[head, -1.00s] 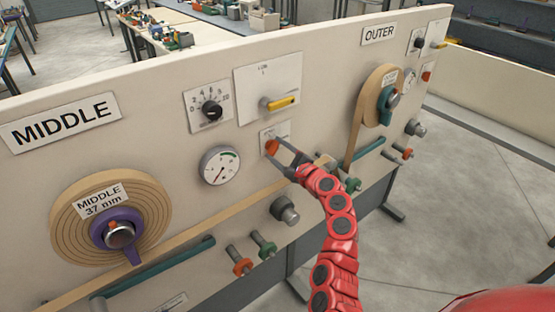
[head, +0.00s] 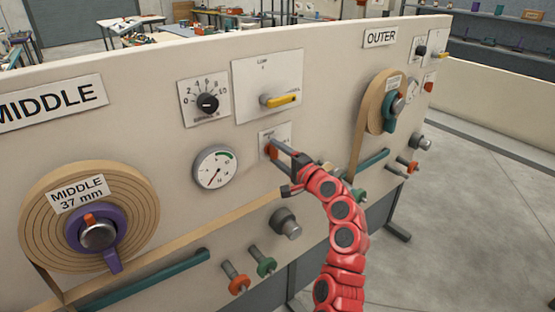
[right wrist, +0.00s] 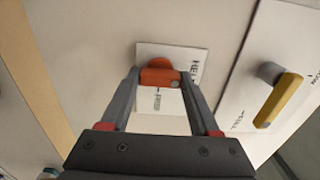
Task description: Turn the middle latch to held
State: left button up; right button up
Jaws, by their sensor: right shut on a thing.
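The middle latch is a small orange knob (head: 271,151) on a white label plate (head: 285,135) in the middle of the panel. My right gripper (head: 272,147) has its fingers at the latch, one on each side. In the right wrist view, the orange latch (right wrist: 160,77) sits between the fingertips, and the gripper is shut on it. Lettering that seems to start with "HEL" runs along the plate's right side; another small label between the fingers is too small to read. My left gripper is not in view.
A yellow-handled lever (head: 282,99) is just above the latch, and a round gauge (head: 215,168) is to its left. The middle roll (head: 140,230) with its purple hub is at lower left. Green and orange knobs (head: 266,266) stick out below.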

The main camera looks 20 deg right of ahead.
dwell(0.5)
jog(key=o, duration=1.4)
jog(key=shift+c, duration=0.2)
jog(key=b+v, duration=0.3)
jog(key=v, duration=1.4)
jog(key=shift+s, duration=0.2)
jog(key=shift+d, duration=0.1)
jog(key=shift+w, duration=0.1)
